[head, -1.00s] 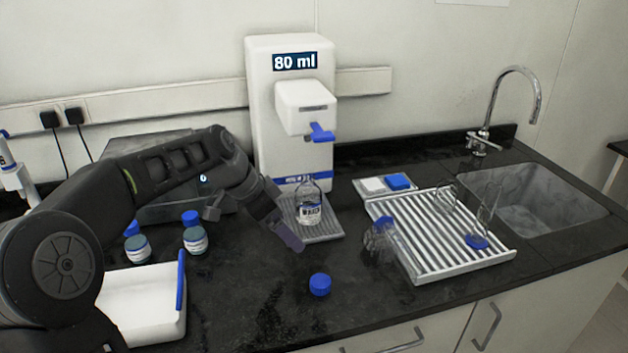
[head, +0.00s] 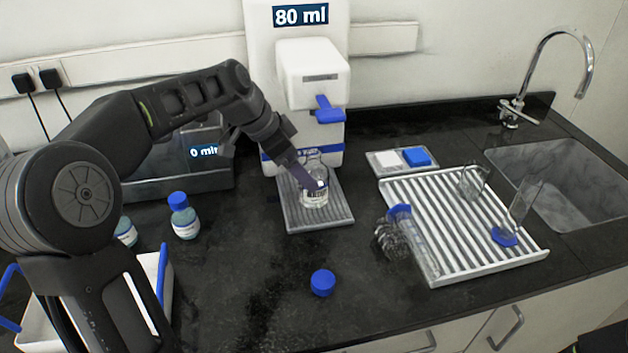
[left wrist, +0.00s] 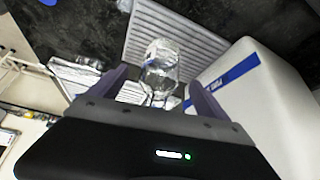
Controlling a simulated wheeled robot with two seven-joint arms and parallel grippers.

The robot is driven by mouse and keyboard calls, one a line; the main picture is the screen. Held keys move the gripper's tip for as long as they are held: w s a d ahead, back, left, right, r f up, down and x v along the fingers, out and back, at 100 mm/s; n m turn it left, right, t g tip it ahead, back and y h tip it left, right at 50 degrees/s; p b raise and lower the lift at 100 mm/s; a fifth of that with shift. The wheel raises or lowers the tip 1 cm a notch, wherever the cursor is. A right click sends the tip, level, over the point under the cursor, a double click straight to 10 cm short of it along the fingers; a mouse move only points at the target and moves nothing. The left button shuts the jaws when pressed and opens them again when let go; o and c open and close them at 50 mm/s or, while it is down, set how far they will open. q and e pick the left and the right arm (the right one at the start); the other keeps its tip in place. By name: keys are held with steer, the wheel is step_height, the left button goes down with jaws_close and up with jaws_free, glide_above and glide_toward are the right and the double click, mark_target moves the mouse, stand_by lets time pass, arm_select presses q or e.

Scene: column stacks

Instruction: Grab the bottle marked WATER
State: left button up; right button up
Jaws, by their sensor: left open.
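A clear glass bottle (head: 316,197) with a small dark-and-white label stands upright on the ribbed drip tray (head: 300,222) under the dispenser. The label's word is too small to read. My left gripper (head: 308,182) is at the bottle, and its finger hides part of the glass and label. In the left wrist view the open left gripper (left wrist: 157,77) has one finger on each side of the bottle (left wrist: 160,62); I cannot tell whether either touches it. My right gripper is not in view.
The white dispenser (head: 312,75) reading 80 ml stands right behind the bottle. A blue cap (head: 323,283) lies on the counter in front. A draining rack (head: 470,235) with glassware is at the right, beside the sink (head: 555,185). Blue-capped bottles (head: 184,218) stand at the left.

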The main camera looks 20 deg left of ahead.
arm_select(q)
steer(key=shift+x, duration=0.9)
steer(key=shift+w+d+f, duration=0.15)
steer(key=shift+d+f, duration=0.05)
steer(key=shift+f, duration=0.1)
steer(key=p+x, duration=0.1)
steer(key=x, duration=0.3)
steer(key=shift+w+f+p, duration=0.2)
steer(key=shift+p, duration=0.1)
steer(key=shift+c, duration=0.5)
jaws_close()
steer(key=shift+r, duration=0.3)
